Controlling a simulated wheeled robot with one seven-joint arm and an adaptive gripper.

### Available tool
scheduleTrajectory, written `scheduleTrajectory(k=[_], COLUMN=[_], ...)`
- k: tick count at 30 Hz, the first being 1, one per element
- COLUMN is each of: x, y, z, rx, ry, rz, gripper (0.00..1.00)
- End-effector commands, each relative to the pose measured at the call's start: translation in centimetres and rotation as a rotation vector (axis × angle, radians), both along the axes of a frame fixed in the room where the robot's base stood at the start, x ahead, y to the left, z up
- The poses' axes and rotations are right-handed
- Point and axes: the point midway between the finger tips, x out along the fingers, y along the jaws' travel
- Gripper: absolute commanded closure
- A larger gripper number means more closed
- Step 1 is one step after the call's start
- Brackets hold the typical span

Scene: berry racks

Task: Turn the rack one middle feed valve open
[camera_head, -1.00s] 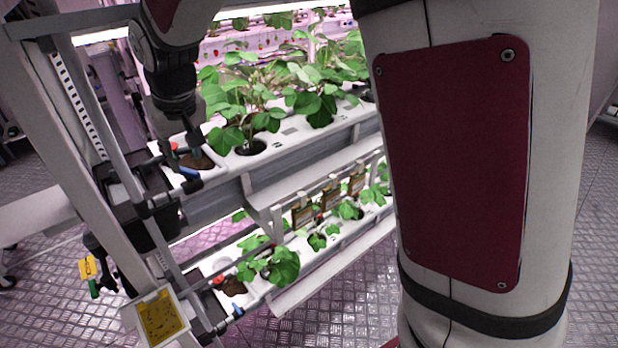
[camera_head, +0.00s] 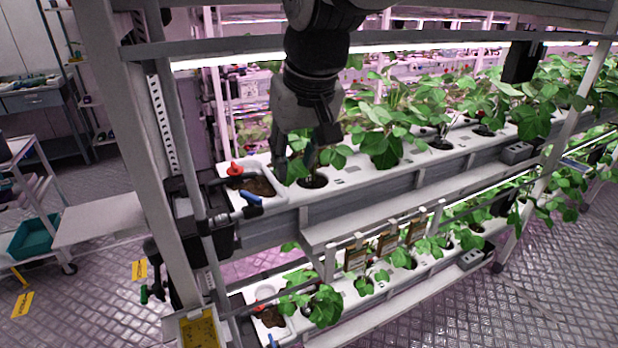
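The middle tier of the near rack has a white trough (camera_head: 285,192) with a soil-filled opening at its left end. A blue valve handle (camera_head: 251,198) sits on a dark pipe at the front of that opening. A red fitting (camera_head: 235,169) stands behind it. My gripper (camera_head: 292,160) points down over the first plant, to the right of the blue handle in the picture and apart from it. Its fingers are dark against the leaves, so their opening is unclear. I see nothing held. The lower tier has another blue handle (camera_head: 272,340), partly cut off.
A rack upright (camera_head: 135,150) and a dark horizontal bar (camera_head: 350,45) stand near my arm. Leafy plants (camera_head: 385,145) fill the trough to the right. A yellow sticky trap (camera_head: 198,328) hangs low at the front. The floor at right is clear.

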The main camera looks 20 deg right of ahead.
Motion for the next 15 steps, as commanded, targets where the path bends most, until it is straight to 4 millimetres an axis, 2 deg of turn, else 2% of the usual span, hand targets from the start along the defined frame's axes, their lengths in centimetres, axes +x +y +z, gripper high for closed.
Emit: scheduleTrajectory(k=[15], x=[-7.8], y=[-5.0], z=[-1.6], rx=[0.002], ry=[0.006], rz=[-0.059], gripper=[0.68])
